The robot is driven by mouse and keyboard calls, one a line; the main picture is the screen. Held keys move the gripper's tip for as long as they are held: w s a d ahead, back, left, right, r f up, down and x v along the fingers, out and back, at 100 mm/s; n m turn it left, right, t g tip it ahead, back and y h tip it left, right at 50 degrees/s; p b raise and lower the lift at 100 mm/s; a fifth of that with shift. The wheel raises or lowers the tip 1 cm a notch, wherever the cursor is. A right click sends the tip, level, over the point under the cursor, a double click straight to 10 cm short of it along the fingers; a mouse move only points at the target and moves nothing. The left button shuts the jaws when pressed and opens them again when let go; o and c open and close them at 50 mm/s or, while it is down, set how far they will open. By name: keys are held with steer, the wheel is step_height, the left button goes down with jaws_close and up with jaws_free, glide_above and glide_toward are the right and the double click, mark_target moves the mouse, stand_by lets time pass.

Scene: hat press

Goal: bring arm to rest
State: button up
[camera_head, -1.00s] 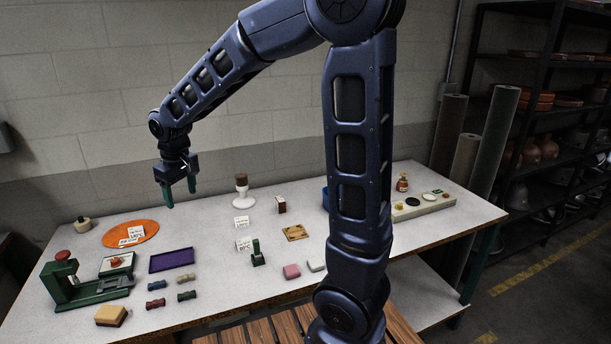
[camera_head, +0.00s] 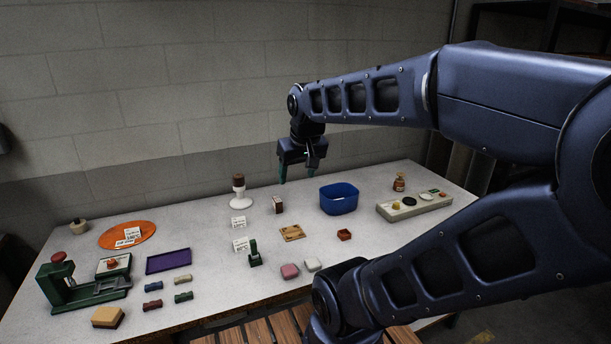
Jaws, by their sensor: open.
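My gripper (camera_head: 296,176) hangs from my arm above the back middle of the table (camera_head: 215,285), fingers pointing down. Its two green fingers are apart with nothing between them. It is above and behind the small dark-brown block (camera_head: 278,204), to the left of the blue bin (camera_head: 339,199). My arm is folded across the right side of the view, with its elbow beyond the right edge.
A green press (camera_head: 70,287) stands at the front left. An orange disc (camera_head: 112,236), purple tray (camera_head: 169,261), white stand with brown top (camera_head: 238,190), green stamp (camera_head: 254,255) and long pale board (camera_head: 413,205) lie about. The table's front middle is open.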

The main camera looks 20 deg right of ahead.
steer(key=shift+s+d+f+m, duration=0.2)
steer(key=shift+s+d+m, duration=0.1)
steer(key=shift+s+d, duration=0.55)
steer(key=shift+s+a, duration=0.1)
steer(key=shift+a, duration=0.05)
stand_by(0.7)
